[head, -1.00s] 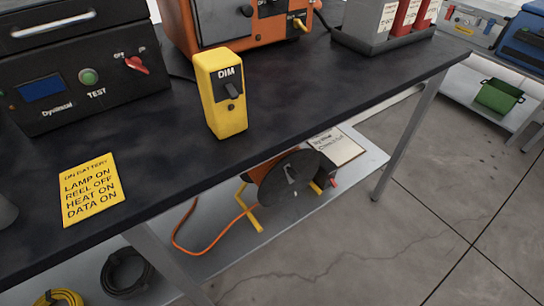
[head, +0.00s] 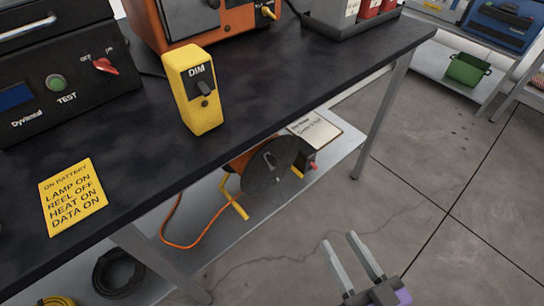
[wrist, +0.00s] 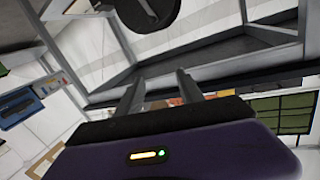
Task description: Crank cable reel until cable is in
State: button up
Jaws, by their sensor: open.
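The cable reel (head: 270,166) stands on the low shelf under the dark bench, with a dark round side disc and a yellow frame. An orange cable (head: 178,236) runs from it in a loop on the shelf to the left. My gripper (head: 339,240) is in the lower right of the head view, over the floor, to the right of and nearer than the reel. Its two fingers are apart with nothing between them. In the wrist view the fingers (wrist: 158,88) show, and a dark disc (wrist: 148,14), likely the reel's, is at the top edge, apart from them.
The bench top (head: 270,80) overhangs the reel, and a bench leg (head: 384,112) stands to its right. A note card (head: 315,128) lies on the shelf behind the reel. A yellow DIM box (head: 194,92) stands on the bench. Open floor (head: 400,190) lies to the right.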

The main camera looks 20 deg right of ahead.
jog(key=w+d+f+m+p, duration=0.25)
jog(key=w+m, duration=0.55)
jog(key=w, duration=0.5)
jog(key=m+g+y, duration=0.1)
jog(key=m+g, duration=0.1)
jog(key=m, duration=1)
send_over(276, 165)
jog(key=s+d, duration=0.2)
jog(key=s, duration=0.3)
notch_tip(276, 165, down, 4)
jog(key=f, duration=0.1)
jog(key=f+m, duration=0.1)
jog(key=a+f+m, duration=0.1)
jog(key=shift+s+a+f+m, duration=0.2)
jog(key=shift+s+a+m, duration=0.05)
jog(key=shift+s+m, duration=0.15)
jog(key=shift+a+f+m+g+y, duration=0.15)
jog(key=shift+m+g+y, duration=0.2)
jog(key=shift+m, duration=0.25)
jog(key=shift+b+x, duration=0.95)
jog(key=shift+x, duration=2.95)
grip_shut()
